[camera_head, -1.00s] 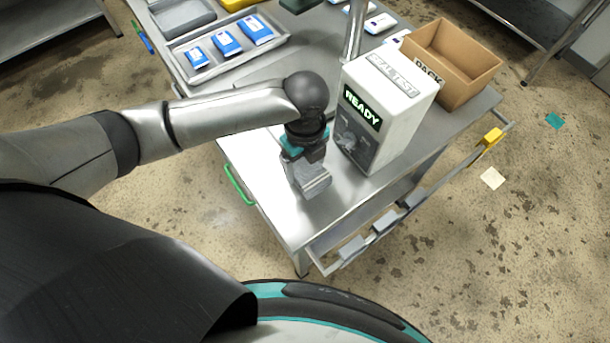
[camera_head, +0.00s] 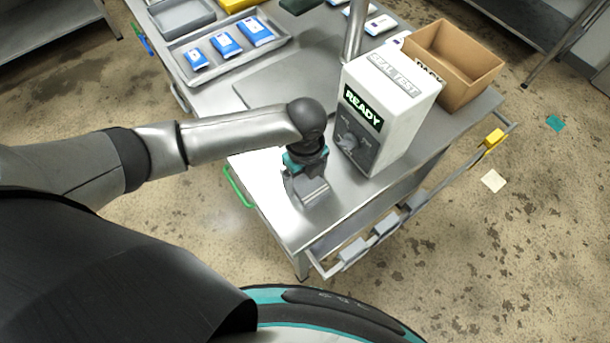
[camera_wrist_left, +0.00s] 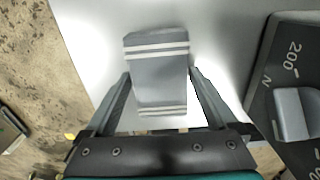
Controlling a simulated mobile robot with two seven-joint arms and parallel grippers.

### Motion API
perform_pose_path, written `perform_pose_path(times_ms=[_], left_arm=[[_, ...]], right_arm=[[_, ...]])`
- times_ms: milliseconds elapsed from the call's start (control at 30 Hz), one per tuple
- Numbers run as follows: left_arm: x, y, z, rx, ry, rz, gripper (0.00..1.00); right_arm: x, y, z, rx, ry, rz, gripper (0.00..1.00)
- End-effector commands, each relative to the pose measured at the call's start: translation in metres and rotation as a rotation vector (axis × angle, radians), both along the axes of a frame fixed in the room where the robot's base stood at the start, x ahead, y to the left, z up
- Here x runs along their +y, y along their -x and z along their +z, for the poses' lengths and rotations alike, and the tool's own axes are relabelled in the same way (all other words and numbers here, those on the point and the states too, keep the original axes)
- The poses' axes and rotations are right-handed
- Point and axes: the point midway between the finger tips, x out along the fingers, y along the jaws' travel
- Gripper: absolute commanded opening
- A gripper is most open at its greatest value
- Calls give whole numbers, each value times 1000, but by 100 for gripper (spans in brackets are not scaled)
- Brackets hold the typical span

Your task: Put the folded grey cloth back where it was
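The folded grey cloth (camera_wrist_left: 160,75), with pale stripes, lies between the two fingers of my left gripper (camera_wrist_left: 160,72) in the left wrist view. I cannot tell whether the cloth touches the tabletop. My right gripper is not in view.
A white seal tester (camera_head: 400,105) reading READY stands close right of the gripper; its knob (camera_wrist_left: 295,113) shows in the wrist view. Behind are an open cardboard box (camera_head: 455,65) and a tray (camera_head: 190,75) of blue pouches. A green handle (camera_head: 238,187) is on the table's left edge.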

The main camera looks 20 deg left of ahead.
Motion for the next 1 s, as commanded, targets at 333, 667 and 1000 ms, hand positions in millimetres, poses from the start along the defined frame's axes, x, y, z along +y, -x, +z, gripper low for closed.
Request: perform_pose_path(times_ms=[333, 667, 1000], left_arm=[[0, 0, 2, 0, 0, 0, 100], [0, -1, 59, -5, 2, -1, 100], [0, -1, 116, -1, 1, 1, 100]], right_arm=[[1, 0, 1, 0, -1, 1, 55], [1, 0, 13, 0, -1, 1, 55], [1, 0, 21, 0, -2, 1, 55]])
